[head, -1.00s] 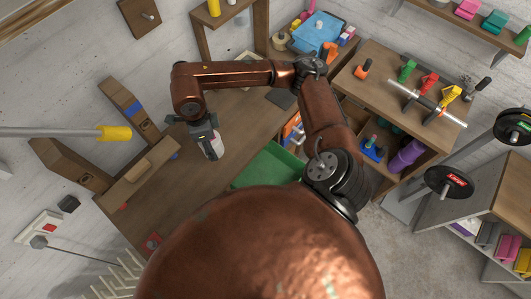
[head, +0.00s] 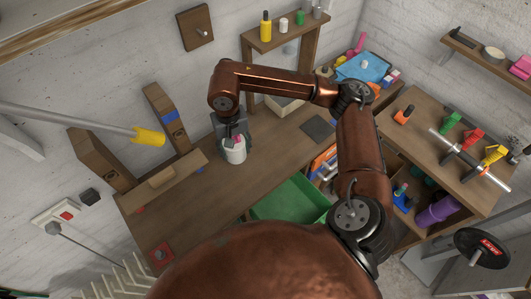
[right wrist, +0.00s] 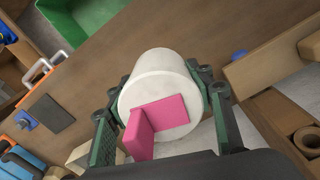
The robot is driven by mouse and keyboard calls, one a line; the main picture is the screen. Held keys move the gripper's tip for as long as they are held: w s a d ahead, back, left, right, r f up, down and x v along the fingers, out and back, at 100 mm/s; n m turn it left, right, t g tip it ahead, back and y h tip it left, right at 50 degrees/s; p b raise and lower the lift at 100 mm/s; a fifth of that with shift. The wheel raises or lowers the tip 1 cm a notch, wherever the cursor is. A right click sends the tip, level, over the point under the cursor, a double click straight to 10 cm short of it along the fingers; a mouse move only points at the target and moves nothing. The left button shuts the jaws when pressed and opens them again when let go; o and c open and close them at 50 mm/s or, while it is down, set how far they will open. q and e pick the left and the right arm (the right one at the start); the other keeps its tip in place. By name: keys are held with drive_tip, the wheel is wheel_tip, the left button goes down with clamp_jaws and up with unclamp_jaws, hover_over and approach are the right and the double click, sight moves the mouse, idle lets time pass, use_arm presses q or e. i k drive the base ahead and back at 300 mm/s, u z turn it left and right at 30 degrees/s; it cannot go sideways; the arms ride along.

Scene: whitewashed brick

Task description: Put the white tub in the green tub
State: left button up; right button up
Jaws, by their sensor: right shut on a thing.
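The white tub (head: 234,155) is at the middle of the bench in the head view. My right gripper (head: 232,140) comes down on it from above. In the right wrist view, the fingers of my right gripper (right wrist: 158,110) are closed on either side of the white tub (right wrist: 160,65). A pink angled piece (right wrist: 155,120) shows at the tub's near end. I cannot tell whether the tub touches the bench. The green tub (head: 282,203) stands to the lower right, partly hidden by my body. It also shows at the top of the right wrist view (right wrist: 75,22). My left gripper is out of view.
The wooden bench (head: 200,205) has bare surface between the two tubs. A dark flat square (head: 318,129) lies behind. Wooden blocks (head: 103,158) stand on the left, near a yellow-tipped grey pole (head: 148,136). A shelf unit (head: 455,150) with tools stands to the right.

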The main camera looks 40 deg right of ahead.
sight(298, 217)
drive_tip(key=z, duration=1.2)
drive_tip(key=k, duration=0.35)
drive_tip(key=u, duration=0.6)
